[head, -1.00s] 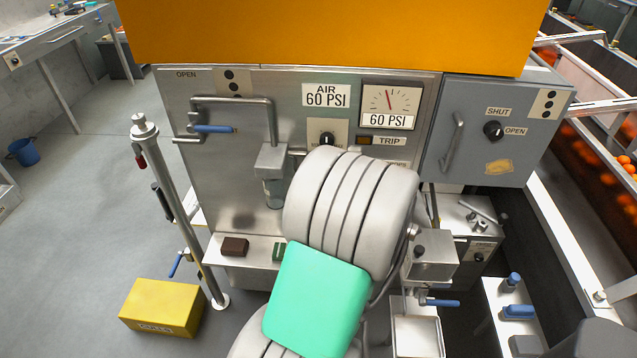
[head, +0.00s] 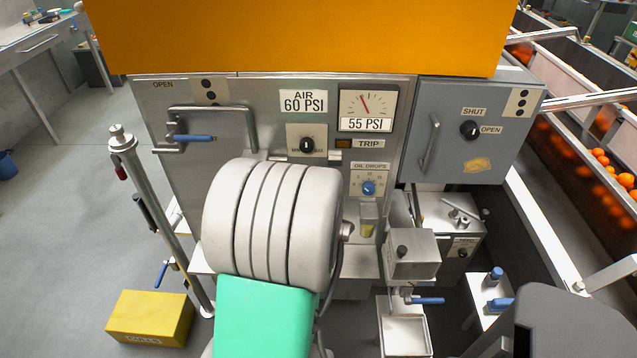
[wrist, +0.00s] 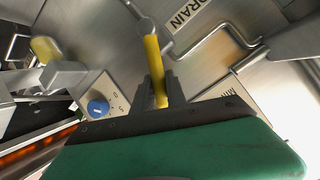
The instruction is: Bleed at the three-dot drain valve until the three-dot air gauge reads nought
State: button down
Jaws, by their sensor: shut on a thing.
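In the wrist view my gripper (wrist: 159,82) is shut on a yellow lever (wrist: 153,58) with a round grey end. A plate marked DRAIN (wrist: 188,13) is on the steel panel just beyond it. No dots show near the lever. In the head view my white and green arm hides the gripper and the lever. The air gauge (head: 366,104) on the machine front has its needle left of upright and reads 55 PSI. An AIR 60 PSI plate (head: 303,102) is beside it. No dot mark shows on the gauge.
An oil drops knob (head: 368,188) is below the gauge and shows in the wrist view too (wrist: 97,107). A blue-handled lever (head: 194,138) is at left. A grey box (head: 470,130) with a SHUT/OPEN knob and three-dot plate is at right. A yellow box (head: 150,318) lies on the floor.

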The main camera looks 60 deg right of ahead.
jog(key=c, duration=1.3)
grip_release()
jog(key=shift+c, duration=0.2)
jog(key=v, duration=0.7)
jog(key=shift+s+a, duration=0.2)
jog(key=shift+a, duration=0.1)
jog(key=shift+r, duration=0.1)
